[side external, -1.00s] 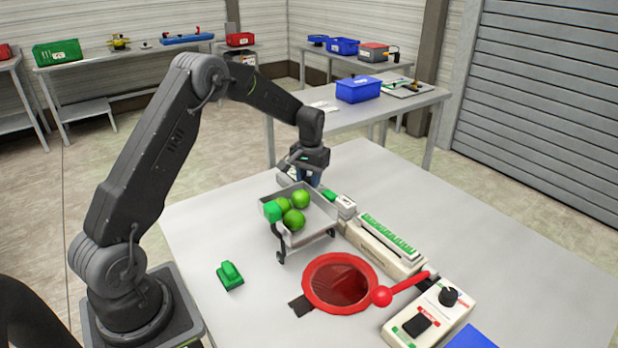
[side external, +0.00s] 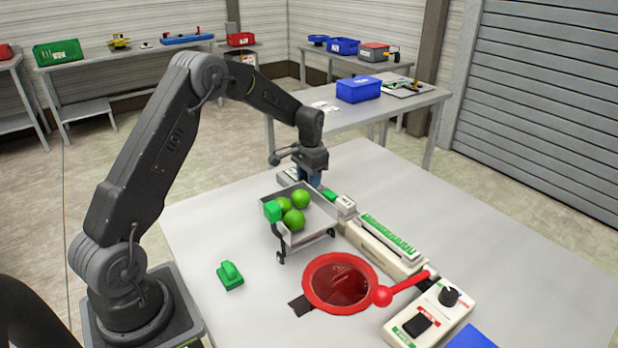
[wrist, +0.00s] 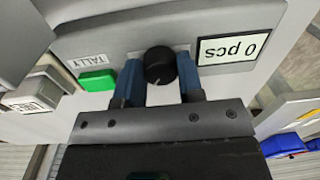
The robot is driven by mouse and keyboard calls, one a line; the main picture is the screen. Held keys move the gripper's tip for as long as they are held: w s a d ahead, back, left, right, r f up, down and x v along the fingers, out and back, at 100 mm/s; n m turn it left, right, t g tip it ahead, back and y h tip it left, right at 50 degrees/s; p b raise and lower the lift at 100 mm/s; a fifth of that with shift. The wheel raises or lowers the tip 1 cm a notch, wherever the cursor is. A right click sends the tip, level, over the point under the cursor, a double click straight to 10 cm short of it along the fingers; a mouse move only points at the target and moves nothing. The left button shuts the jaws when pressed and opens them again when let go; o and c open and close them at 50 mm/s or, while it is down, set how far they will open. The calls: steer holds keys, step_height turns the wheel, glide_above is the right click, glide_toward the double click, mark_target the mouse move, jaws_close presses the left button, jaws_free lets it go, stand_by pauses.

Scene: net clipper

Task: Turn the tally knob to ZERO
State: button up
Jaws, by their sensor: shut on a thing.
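The tally knob (wrist: 160,64) is black and round, with a thin pale pointer line on the side facing my gripper in the wrist view. My gripper (wrist: 158,75) has its two blue fingers on either side of the knob and is shut on it. In the side view my gripper (side external: 309,176) is low at the far end of the grey unit and hides the knob. A "TALLY" label (wrist: 86,61) and a display (wrist: 240,48) reading "0 pcs" flank the knob. No ZERO mark is readable.
A green button (wrist: 98,81) lies close beside one finger. A tray (side external: 318,238) with green balls stands just in front of my gripper. A red-rimmed round net (side external: 312,292), a long cream device (side external: 365,240) and a control box (side external: 408,335) stand nearer. The table's right side is clear.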

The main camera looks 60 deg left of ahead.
steer(key=o, duration=0.9)
steer(key=r, duration=1.4)
steer(key=shift+d, duration=0.3)
